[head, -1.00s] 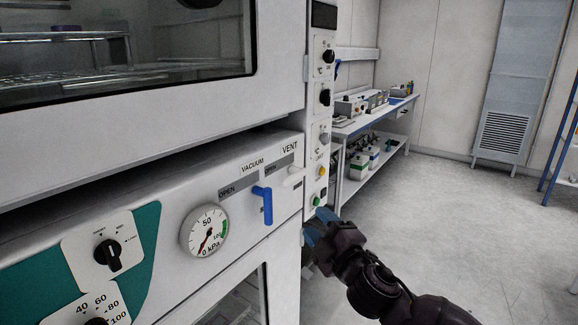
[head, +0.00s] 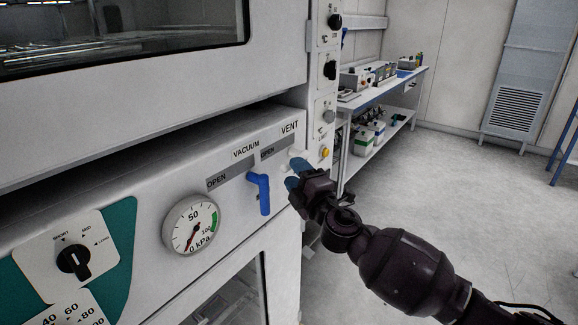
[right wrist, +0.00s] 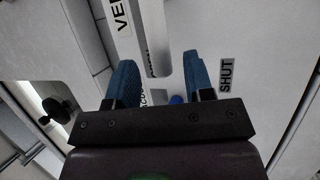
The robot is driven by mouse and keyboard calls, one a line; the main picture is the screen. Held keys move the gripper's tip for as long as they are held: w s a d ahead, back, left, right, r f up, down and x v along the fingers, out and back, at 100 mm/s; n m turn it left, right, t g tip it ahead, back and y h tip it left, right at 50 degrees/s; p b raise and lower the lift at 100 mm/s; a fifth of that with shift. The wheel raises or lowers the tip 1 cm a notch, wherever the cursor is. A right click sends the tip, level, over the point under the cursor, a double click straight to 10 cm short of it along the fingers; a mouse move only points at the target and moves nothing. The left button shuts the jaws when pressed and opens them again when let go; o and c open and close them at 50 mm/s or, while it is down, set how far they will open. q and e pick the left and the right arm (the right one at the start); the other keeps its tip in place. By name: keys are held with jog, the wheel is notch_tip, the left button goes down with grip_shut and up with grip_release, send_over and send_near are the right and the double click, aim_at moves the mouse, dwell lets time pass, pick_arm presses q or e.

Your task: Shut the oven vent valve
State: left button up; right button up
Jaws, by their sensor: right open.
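The vent valve has a pale, whitish handle (head: 298,163) below the VENT label (head: 290,128) on the oven's lower panel. My right gripper (head: 294,176) is at this handle, its blue fingertips partly covering it. In the right wrist view my right gripper (right wrist: 155,80) is open, with a pale bar, apparently the handle (right wrist: 164,62), between its fingers. I cannot tell whether they touch it. A SHUT label (right wrist: 226,75) is to the right of the fingers. My left gripper is out of view.
The blue vacuum valve handle (head: 263,192) hangs down close to the left of my right gripper. A pressure gauge (head: 192,224) and a black knob (head: 73,260) are further left.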

jog(key=shift+x, duration=1.75)
jog(key=shift+c, duration=0.3)
